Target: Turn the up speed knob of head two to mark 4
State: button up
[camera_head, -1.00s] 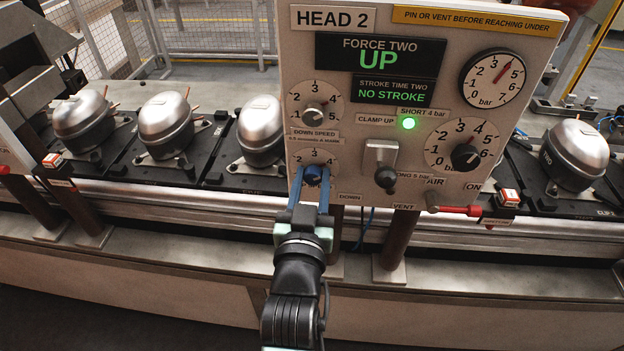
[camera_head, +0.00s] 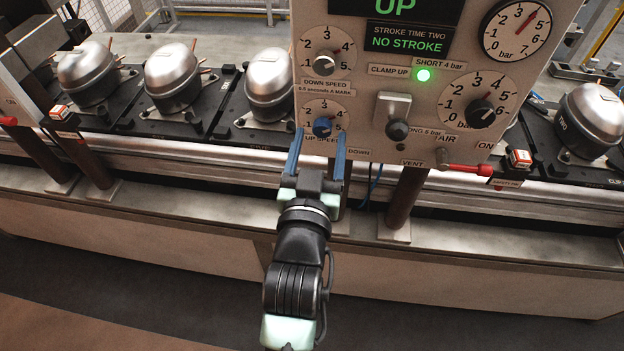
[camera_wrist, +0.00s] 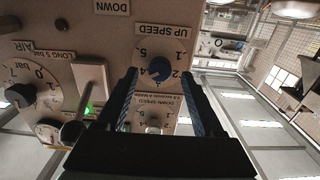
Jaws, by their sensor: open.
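The blue up speed knob (camera_head: 322,127) sits low on the left of the head two panel (camera_head: 365,100), on a dial marked 1 to 5. In the wrist view the knob (camera_wrist: 158,69) appears upside down; its pale pointer seems turned toward the 4 side, but its exact setting is too small to read. My gripper (camera_head: 317,151) is open and empty. Its two blue fingers are spread just below and in front of the knob, with nothing between them. In the wrist view the fingers stand apart, with the knob visible beyond their tips.
The down speed knob (camera_head: 324,65) is directly above. A clamp lever (camera_head: 396,130) and a black pressure knob (camera_head: 480,113) are to the right. A red-handled air valve (camera_head: 466,169) sits below. Compressors (camera_head: 172,78) stand on pallets along the conveyor behind.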

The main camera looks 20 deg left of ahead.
jog(key=b+v, duration=0.2)
jog(key=v, duration=0.8)
jog(key=shift+s, duration=0.25)
